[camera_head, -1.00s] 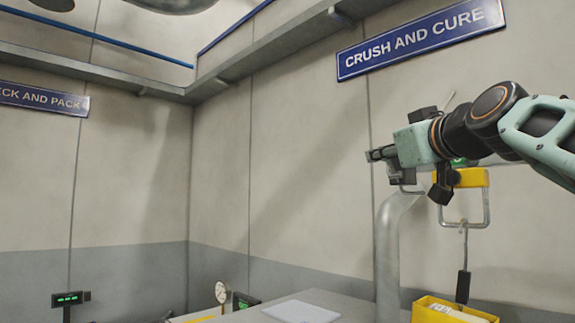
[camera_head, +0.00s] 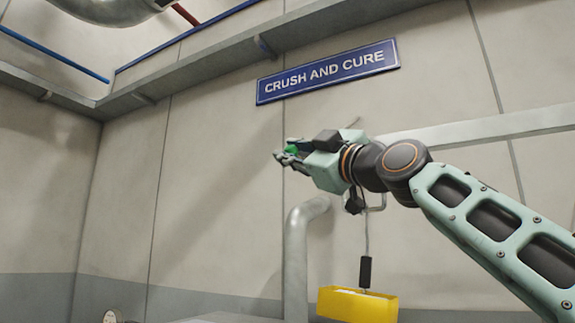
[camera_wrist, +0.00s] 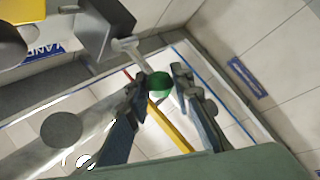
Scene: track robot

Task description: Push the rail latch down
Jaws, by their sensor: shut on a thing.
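My gripper (camera_head: 284,156) is raised in front of the wall, left of centre in the head view, pointing left. In the wrist view its two dark fingers (camera_wrist: 158,92) are closed around a small round green thing (camera_wrist: 160,84). The green thing also shows at the fingertips in the head view (camera_head: 291,149). A pale rail (camera_head: 490,127) runs along the wall behind my arm. I cannot pick out the rail latch for sure; my wrist and arm hide part of the rail area.
A grey pipe (camera_head: 296,255) rises below my gripper. A hanging cord with a dark grip (camera_head: 366,271) is above a yellow bin (camera_head: 357,306). The blue CRUSH AND CURE sign (camera_head: 327,71) is on the wall above. The wall left of my gripper is clear.

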